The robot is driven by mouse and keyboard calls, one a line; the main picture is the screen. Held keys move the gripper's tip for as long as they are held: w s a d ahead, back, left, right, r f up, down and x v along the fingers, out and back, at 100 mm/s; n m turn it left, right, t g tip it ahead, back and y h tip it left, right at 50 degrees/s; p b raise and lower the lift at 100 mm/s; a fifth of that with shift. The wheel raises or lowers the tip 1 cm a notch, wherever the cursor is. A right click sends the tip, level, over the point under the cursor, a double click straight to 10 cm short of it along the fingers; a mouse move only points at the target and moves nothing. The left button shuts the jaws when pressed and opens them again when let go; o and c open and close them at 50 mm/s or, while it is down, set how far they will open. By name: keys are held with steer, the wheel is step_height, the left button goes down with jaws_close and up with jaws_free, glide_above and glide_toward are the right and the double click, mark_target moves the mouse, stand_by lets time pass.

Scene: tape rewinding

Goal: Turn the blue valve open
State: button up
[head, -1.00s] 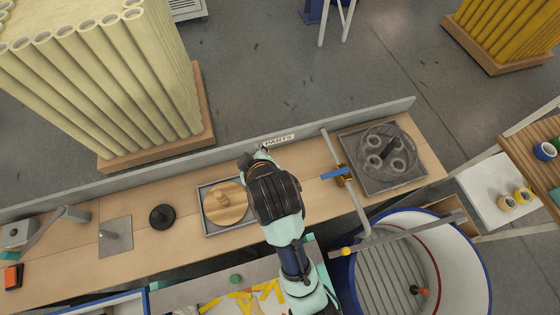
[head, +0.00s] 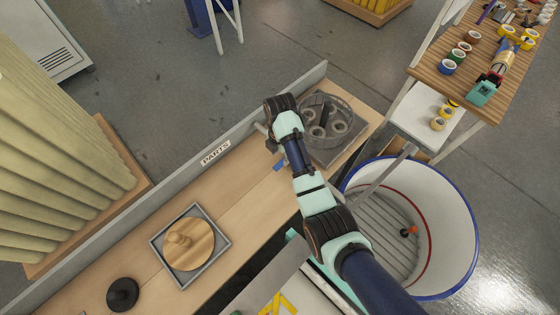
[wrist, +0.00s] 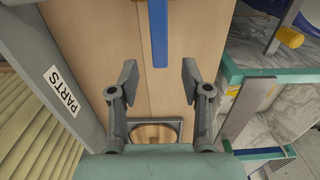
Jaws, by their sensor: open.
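The blue valve's flat handle (wrist: 158,35) runs down from the top edge of the wrist view, over the wooden bench. Its blue end (head: 280,166) shows beside my arm in the head view; the rest of the valve is hidden there. My gripper (wrist: 158,80) is open and empty, its two fingers spread on either side of the handle's line. The handle's near end lies about level with the fingertips in the wrist picture. I cannot tell the height between them, and no contact shows.
A grey tray (head: 363,137) with a round clear container stands past my arm on the bench. A large white tub (head: 455,235) with a blue rim is at right. A low grey wall with a PARTS label (wrist: 62,90) runs along the bench's back edge.

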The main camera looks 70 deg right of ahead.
mark_target(280, 164)
step_height(280, 164, down, 5)
steer(key=shift+f, duration=0.1)
jaws_close()
stand_by(0.3)
